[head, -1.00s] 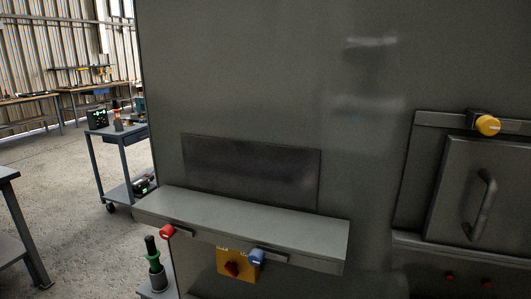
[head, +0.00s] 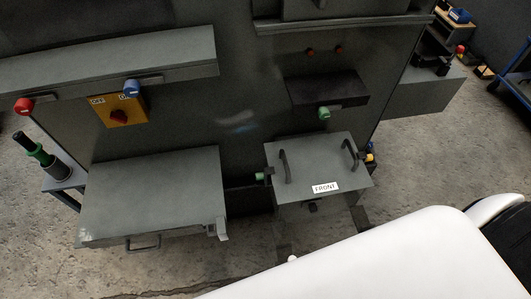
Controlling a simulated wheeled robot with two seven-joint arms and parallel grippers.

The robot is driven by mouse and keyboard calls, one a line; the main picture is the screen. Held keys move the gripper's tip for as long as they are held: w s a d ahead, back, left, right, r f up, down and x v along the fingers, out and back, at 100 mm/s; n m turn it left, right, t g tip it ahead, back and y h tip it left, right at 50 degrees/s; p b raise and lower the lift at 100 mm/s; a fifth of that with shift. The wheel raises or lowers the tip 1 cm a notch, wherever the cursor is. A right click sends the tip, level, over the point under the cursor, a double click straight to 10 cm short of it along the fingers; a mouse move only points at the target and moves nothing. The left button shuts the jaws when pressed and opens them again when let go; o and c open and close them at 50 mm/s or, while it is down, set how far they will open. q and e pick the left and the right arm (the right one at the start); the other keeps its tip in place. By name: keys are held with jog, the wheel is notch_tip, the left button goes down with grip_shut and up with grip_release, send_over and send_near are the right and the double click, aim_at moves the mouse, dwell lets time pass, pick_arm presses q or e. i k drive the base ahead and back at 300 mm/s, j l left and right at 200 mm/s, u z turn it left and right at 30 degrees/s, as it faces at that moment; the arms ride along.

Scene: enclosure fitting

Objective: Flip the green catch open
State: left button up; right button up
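Two green parts show in the head view, and I cannot tell for sure which is the catch. One green knob (head: 324,113) sits on the grey enclosure's front, under a small dark ledge (head: 326,88). Another green piece (head: 260,176) sits at the left side of a grey box (head: 309,165) with two handles and a "FRONT" label. Neither gripper is in view, and nothing is seen touching either green part. A white link of mine covers the lower right.
A large grey box (head: 153,195) juts out at lower left. Concrete floor (head: 445,140) is open at right.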

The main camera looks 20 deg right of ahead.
aim_at(259, 176)
jog(key=k+j+z, duration=0.1)
jog(key=j+z, duration=0.15)
jog(key=z, duration=0.2)
jog(key=k+j+z, duration=0.15)
jog(key=z, duration=0.25)
